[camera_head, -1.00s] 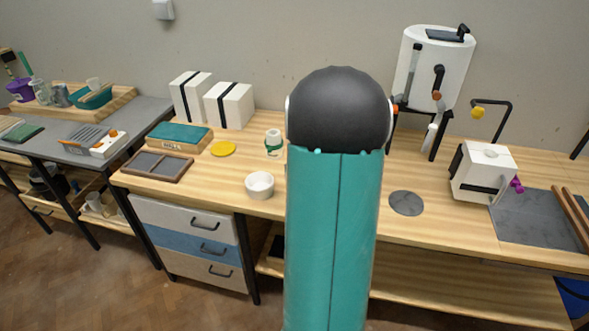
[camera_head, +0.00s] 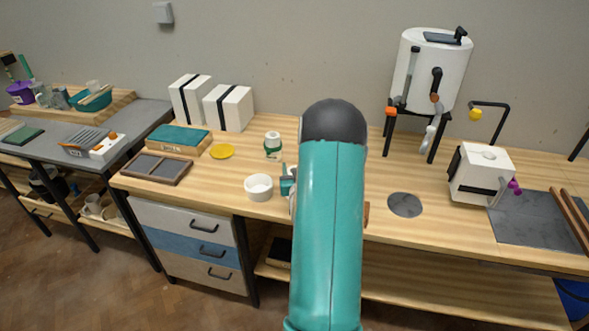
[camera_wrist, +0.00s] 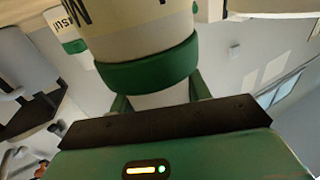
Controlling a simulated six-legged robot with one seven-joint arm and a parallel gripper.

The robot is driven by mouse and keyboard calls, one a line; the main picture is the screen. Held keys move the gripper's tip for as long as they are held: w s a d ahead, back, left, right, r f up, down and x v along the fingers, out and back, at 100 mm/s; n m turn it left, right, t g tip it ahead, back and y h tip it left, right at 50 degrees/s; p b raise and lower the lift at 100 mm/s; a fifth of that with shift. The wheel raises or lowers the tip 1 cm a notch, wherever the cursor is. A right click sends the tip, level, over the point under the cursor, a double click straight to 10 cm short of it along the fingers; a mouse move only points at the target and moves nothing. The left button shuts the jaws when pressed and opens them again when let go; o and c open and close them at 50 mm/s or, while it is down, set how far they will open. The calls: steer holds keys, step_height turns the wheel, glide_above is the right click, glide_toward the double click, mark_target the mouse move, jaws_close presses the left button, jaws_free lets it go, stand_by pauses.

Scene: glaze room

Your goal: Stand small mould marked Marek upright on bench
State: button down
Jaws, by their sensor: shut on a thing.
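A white mould with a green band (camera_wrist: 150,68) fills the upper middle of the wrist view. Dark lettering shows on it, cut off by the frame, with an M-like letter; I cannot read the whole name. My gripper (camera_wrist: 160,98) is shut on it at the narrower white part beside the band. The wooden bench (camera_head: 385,175) lies beneath. Whether the mould touches it is hidden.
A similar white jar with a green band (camera_head: 273,146) stands on the bench; a lettered one shows in the wrist view (camera_wrist: 68,30). A white bowl (camera_head: 259,187) stands close left of my gripper. A grey disc (camera_head: 405,204) lies right, with clear wood around it.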

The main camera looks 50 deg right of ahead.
steer(key=shift+f, duration=0.1)
steer(key=c, duration=0.7)
jaws_free()
steer(key=v, duration=1.2)
steer(key=w+a+r+n+y, duration=0.3)
steer(key=w+a+r+y, duration=0.1)
steer(key=w+a+r, duration=0.4)
steer(key=w+a+r+n+g+y, duration=0.25)
steer(key=a+r+y, duration=0.2)
steer(key=a, duration=0.85)
steer(key=s+a+r+n+g+y, duration=0.1)
steer(key=s+a+r, duration=0.1)
steer(key=s+a, duration=0.3)
steer(key=s+a+r+n+g+y, duration=0.1)
steer(key=s+a+r+g, duration=0.1)
steer(key=s+a, duration=0.4)
steer(key=s+a+r+n+g+y, duration=0.1)
steer(key=s+a+r, duration=0.3)
steer(key=a, duration=0.4)
steer(key=shift+s+a+r+g+y, duration=0.1)
steer(key=shift+s+a+g+y, duration=0.1)
steer(key=shift+s+g+y, duration=0.15)
steer(key=shift+s+a+g+y, duration=0.1)
steer(key=shift+s+a+y, duration=0.1)
steer(key=shift+s, duration=0.25)
